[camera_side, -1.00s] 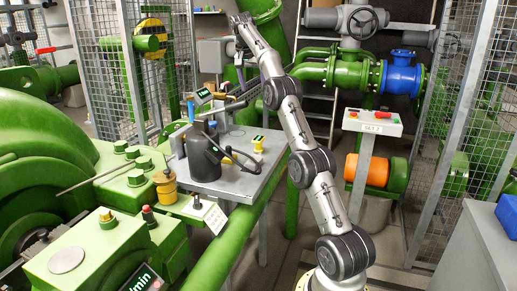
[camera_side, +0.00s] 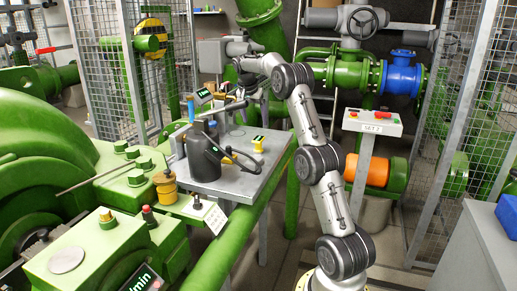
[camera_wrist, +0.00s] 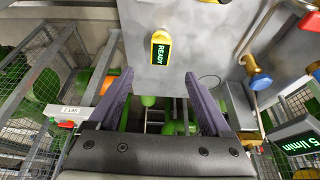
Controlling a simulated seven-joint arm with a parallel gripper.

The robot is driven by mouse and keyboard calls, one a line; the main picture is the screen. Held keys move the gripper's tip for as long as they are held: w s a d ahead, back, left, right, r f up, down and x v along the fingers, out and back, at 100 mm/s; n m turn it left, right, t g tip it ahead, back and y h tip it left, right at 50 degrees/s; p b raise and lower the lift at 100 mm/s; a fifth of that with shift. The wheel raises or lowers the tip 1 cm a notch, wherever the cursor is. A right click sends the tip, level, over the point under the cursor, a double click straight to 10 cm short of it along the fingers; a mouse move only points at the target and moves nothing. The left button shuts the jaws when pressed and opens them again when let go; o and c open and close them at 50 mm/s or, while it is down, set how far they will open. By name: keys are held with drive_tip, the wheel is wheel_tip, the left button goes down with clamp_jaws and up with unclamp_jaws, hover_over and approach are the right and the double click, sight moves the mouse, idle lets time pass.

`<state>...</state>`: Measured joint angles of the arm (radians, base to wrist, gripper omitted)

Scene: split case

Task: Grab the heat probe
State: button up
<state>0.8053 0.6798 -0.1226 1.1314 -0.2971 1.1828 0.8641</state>
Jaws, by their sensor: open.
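A small yellow device (camera_wrist: 161,50) with a dark screen reading READY stands on the grey bench plate (camera_wrist: 195,40); it also shows in the side view (camera_side: 258,143) near the plate's right edge. I cannot tell for sure whether this is the heat probe. My gripper (camera_wrist: 158,75) is open, with two purple-grey fingers and nothing between them. In the wrist view the device lies just beyond the fingertips, centred between them and apart from them. In the side view my gripper hangs above the far part of the bench.
A dark grey jug (camera_side: 203,160) with a hose stands on the bench (camera_side: 228,188). A small display (camera_side: 204,96) stands on a post behind it. Green pipes and machinery flank the bench. A stand with a labelled panel (camera_side: 372,123) is to the right. Wire mesh fences enclose the area.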

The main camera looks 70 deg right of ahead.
sight(258, 138)
drive_tip(key=x, duration=1.2)
drive_tip(key=shift+a+f, duration=0.1)
clamp_jaws()
